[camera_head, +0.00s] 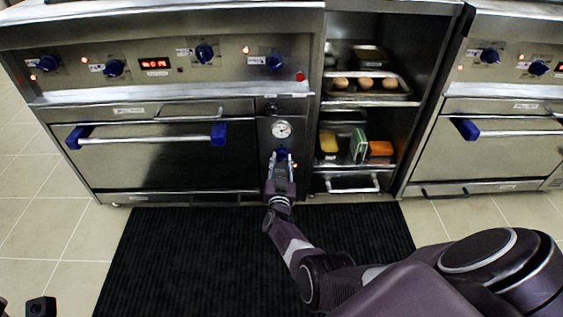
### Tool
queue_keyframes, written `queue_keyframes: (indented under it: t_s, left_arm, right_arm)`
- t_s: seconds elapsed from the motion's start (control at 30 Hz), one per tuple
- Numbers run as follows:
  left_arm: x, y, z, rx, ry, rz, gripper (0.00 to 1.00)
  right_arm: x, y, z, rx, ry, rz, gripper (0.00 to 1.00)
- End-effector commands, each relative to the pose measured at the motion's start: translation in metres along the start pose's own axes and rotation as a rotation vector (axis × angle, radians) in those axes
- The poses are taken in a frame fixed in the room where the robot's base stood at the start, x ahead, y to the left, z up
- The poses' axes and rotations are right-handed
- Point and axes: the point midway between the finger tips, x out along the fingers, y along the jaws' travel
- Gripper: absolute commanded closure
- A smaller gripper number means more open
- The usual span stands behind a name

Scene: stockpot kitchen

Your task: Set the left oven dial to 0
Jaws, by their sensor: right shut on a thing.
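A blue dial (283,152) sits low on the narrow steel panel right of the left oven's door, under a round white gauge (281,129). My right gripper (282,160) reaches up to it from below and is shut on it. The fingers cover part of the dial, and its marks and setting are too small to read. Small dark parts, which look like the fingers of my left gripper (22,306), show at the bottom left corner, away from the oven; whether they are open is unclear.
The left oven door (165,160) is closed, with a bar handle on blue mounts. Several blue knobs (204,53) line the panel above. Open shelves (350,185) with food stand right of the dial. A black mat (180,260) covers the floor in front.

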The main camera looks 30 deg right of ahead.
Motion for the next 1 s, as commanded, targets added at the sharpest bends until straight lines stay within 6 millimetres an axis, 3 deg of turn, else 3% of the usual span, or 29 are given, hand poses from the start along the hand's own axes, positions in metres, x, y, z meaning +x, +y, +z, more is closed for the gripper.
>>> queue_keyframes:
  t_s: [1.0]
  left_arm:
    - [-0.013, 0.0, 0.002, 0.0, 0.001, 0.0, 0.6]
  right_arm:
    - [0.0, 0.0, 0.003, -0.929, 0.065, -0.006, 0.96]
